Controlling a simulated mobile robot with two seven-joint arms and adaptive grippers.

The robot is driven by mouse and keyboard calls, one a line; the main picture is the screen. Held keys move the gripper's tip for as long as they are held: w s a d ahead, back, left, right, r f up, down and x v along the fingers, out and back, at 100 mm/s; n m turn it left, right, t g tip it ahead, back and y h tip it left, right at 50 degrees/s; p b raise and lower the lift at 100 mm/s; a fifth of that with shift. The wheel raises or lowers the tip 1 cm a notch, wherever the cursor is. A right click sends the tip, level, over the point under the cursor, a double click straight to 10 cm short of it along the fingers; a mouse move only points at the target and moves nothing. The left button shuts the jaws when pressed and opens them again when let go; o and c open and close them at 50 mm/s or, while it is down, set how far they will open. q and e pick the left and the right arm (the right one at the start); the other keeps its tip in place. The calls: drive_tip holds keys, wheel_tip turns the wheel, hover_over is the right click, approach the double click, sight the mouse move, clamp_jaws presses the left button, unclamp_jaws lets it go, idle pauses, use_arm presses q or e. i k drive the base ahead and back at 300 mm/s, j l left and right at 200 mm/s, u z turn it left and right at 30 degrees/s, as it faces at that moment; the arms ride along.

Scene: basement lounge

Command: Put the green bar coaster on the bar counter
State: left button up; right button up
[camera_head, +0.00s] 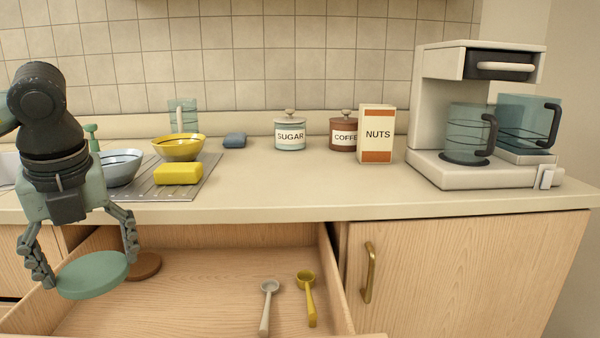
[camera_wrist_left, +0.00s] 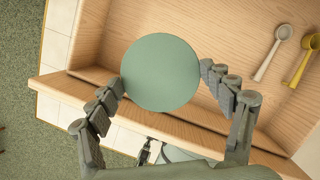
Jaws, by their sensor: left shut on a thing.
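The green bar coaster (camera_head: 92,275) is a flat round disc, held slightly tilted between the fingers of my left gripper (camera_head: 82,270). In the left wrist view the green coaster (camera_wrist_left: 160,72) sits between the two fingertips, above the open drawer. The left gripper is shut on it. The bar counter (camera_head: 290,190) is the pale worktop above and behind the drawer, and the coaster is below its front edge. My right gripper is in neither view.
The open drawer (camera_head: 210,290) holds a brown coaster (camera_head: 143,266), a grey scoop (camera_head: 266,305) and a yellow scoop (camera_head: 308,298). On the counter, a yellow sponge (camera_head: 178,174) and bowls stand left; canisters, a nuts box (camera_head: 376,134) and a coffee machine (camera_head: 470,115) stand behind and right. The front middle is clear.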

sight(249, 185)
drive_tip(key=k, duration=0.95)
